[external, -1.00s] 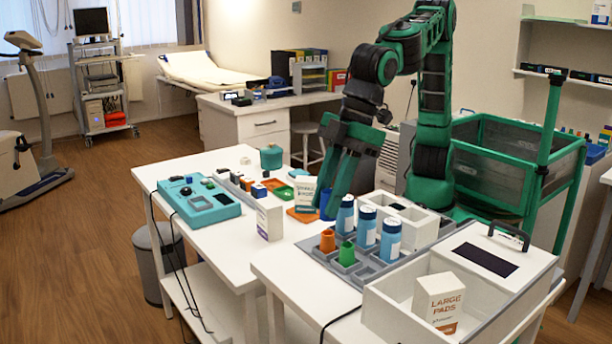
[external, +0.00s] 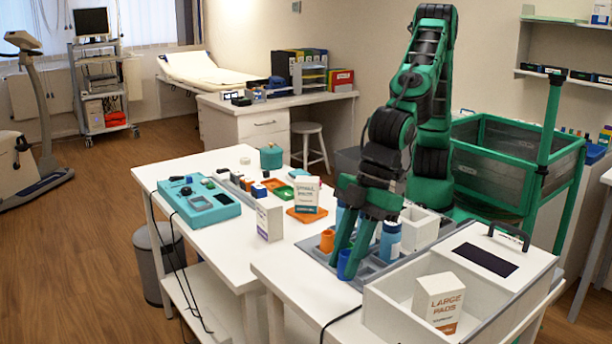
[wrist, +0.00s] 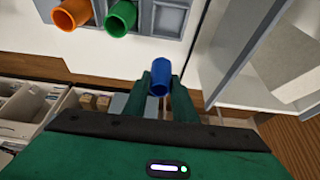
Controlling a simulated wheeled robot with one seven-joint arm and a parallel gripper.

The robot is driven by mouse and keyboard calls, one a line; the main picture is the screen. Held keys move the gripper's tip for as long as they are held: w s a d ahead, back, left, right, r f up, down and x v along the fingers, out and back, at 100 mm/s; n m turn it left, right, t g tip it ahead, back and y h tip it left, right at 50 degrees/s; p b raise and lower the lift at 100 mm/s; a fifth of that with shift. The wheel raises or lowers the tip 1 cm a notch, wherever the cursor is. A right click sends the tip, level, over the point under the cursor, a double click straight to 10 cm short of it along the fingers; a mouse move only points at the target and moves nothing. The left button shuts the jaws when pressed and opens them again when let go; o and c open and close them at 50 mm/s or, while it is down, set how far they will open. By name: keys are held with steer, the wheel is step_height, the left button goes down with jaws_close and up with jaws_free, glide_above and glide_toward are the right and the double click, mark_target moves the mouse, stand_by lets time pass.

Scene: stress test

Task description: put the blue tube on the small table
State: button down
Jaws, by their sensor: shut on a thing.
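My gripper (external: 352,250) is shut on the blue tube (external: 345,265) and points down near the front edge of the right-hand white table (external: 288,278). In the wrist view the blue tube (wrist: 160,74) sits upright between my fingertips (wrist: 161,84), beside the grey rack (wrist: 165,20) and apart from the tubes in it. The external view does not clearly show whether the tube touches anything below. Another white table (external: 190,160) stands to the left; I cannot tell which one is the small table.
The rack holds an orange tube (wrist: 72,14), a green tube (wrist: 120,18) and blue-capped bottles (external: 390,241), partly hidden by my arm. A white bin (external: 400,318) with a large pads box (external: 438,303) stands to the right. The left table carries a teal device (external: 200,198) and small boxes.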

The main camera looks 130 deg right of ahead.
steer(key=shift+f, duration=2.1)
steer(key=shift+f, duration=0.1)
steer(key=c, duration=1.5)
jaws_free()
steer(key=shift+o, duration=0.2)
steer(key=v, duration=1.2)
steer(key=shift+d, duration=0.1)
